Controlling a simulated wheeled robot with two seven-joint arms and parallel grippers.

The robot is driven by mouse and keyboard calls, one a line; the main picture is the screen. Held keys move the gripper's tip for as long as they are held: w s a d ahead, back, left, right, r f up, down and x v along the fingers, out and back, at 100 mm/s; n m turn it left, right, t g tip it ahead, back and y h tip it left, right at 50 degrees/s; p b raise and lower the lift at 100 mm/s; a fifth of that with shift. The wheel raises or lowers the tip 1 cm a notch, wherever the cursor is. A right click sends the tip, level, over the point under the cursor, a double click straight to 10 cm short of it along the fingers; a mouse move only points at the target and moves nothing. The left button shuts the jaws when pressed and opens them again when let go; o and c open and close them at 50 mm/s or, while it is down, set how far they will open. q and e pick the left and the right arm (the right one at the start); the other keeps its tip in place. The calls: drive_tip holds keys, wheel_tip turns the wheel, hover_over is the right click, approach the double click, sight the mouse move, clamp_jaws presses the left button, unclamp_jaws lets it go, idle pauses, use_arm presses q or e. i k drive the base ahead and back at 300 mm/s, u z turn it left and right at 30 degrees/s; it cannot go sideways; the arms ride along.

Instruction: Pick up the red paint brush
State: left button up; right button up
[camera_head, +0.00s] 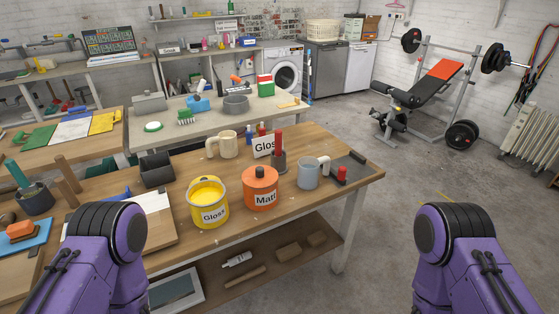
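A wooden workbench (240,248) stands in front of me. An upright red handle-like thing (279,138) rises from a dark brown holder (279,161) behind the orange "Matt" paint pot (260,188). A short red thing (341,175) is at the dark grey tray (355,161) on the bench's right end. I cannot tell for certain which of these is the red paint brush. Only purple links of my arms show, at the bottom left and bottom right. Neither gripper is in view.
A cluttered table (215,118) stands behind.

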sight(278, 134)
drive_tip(key=z, duration=1.65)
drive_tip(key=i, duration=1.25)
drive_tip(key=u, duration=1.15)
